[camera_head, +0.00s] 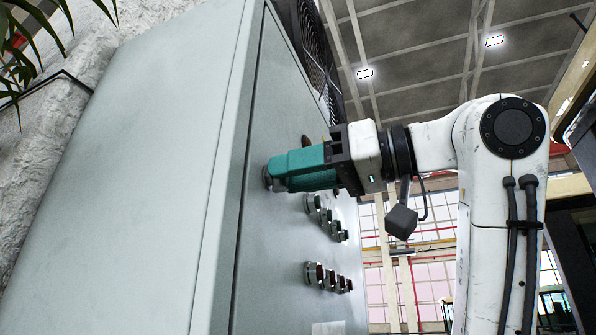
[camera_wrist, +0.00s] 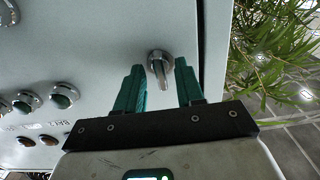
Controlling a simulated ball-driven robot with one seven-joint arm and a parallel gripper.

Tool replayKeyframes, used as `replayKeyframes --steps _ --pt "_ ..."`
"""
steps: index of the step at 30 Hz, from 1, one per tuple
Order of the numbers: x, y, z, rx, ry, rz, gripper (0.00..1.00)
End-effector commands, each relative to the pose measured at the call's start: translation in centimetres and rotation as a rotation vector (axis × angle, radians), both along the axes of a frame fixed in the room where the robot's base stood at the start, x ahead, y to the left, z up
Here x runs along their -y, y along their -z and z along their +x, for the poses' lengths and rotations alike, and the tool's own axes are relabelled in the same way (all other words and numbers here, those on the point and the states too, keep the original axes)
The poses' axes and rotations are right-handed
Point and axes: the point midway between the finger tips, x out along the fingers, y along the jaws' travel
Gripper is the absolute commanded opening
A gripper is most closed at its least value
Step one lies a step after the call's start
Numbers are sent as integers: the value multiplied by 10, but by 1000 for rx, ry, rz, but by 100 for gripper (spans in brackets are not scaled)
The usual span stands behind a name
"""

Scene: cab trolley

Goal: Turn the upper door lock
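A door lock (camera_wrist: 161,75) with a round metal collar and a protruding metal handle sits on the grey cabinet door near its edge in the wrist view. My gripper (camera_wrist: 160,66) has two teal fingers, one on each side of the handle. A gap shows between each finger and the handle, so the gripper is open around it without holding it. In the head view the teal fingers of my gripper (camera_head: 272,172) reach the door (camera_head: 262,250), and only a bit of the lock (camera_head: 267,178) shows at their tips. Whether the fingertips touch the door is unclear.
Several push buttons (camera_head: 325,218) in two rows stand out from the panel below my gripper. A dark round fitting (camera_head: 306,141) sits behind it. A fan grille (camera_head: 312,50) is at the cabinet's top. Plant leaves (camera_wrist: 275,45) hang beyond the cabinet edge.

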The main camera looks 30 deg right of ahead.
Motion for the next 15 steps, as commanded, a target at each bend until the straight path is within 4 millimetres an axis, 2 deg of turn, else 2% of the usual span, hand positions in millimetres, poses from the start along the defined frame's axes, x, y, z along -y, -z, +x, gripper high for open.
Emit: replayKeyframes --steps 7,15 --pt "9 1 -12 2 1 0 37" --pt "39 2 -54 3 2 1 37"
